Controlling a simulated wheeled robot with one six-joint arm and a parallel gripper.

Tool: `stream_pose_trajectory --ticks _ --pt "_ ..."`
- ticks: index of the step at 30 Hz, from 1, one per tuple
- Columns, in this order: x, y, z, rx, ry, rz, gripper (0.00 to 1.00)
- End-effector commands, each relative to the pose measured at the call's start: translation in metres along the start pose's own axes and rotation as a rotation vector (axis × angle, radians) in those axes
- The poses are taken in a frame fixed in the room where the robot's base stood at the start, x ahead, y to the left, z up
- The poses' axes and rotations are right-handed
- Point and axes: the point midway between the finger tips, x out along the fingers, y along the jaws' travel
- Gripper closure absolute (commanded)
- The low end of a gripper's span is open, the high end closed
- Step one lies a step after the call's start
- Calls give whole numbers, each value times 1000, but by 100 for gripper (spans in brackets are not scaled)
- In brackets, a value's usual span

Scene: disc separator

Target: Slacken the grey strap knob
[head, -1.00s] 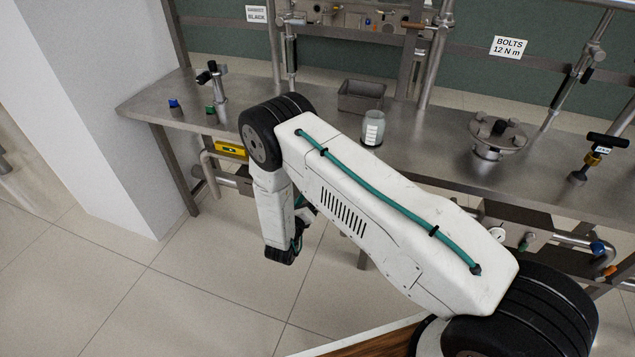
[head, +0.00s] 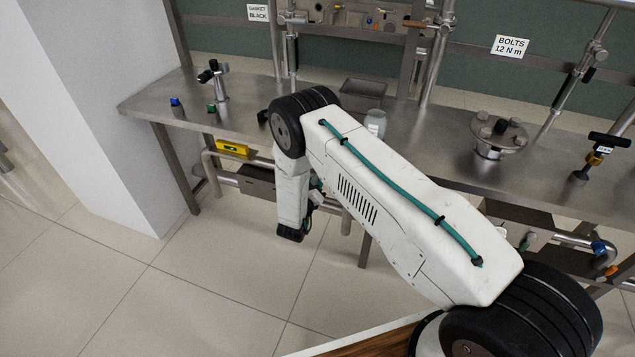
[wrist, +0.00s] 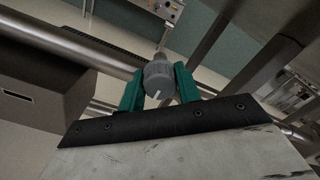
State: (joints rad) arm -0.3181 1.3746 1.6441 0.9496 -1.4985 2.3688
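A round grey knob (wrist: 158,82) with a white line on its face is in the wrist view, at the end of a short stem. The two green fingers of my gripper (wrist: 159,89) stand one on each side of it, with hardly any gap showing. I cannot tell whether they touch or grip it. In the head view my gripper is mostly hidden behind my own forearm, low in front of the bench's front edge. I cannot make out the grey knob in that view.
The steel bench (head: 425,150) carries a grey tray (head: 362,88), a glass jar (head: 376,122), a bolted flange (head: 498,135) and a black T-handle (head: 608,141). The floor at left is clear.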

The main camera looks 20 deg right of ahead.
Motion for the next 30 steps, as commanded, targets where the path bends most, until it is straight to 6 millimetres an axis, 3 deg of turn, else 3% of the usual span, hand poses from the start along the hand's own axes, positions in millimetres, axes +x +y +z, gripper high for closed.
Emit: stream_pose_trajectory --ticks 3,14,30 --pt "7 -8 -6 -1 3 -4 89" --pt "0 -2 -1 -68 1 -5 89" --pt "-2 2 1 -518 -2 -1 89"
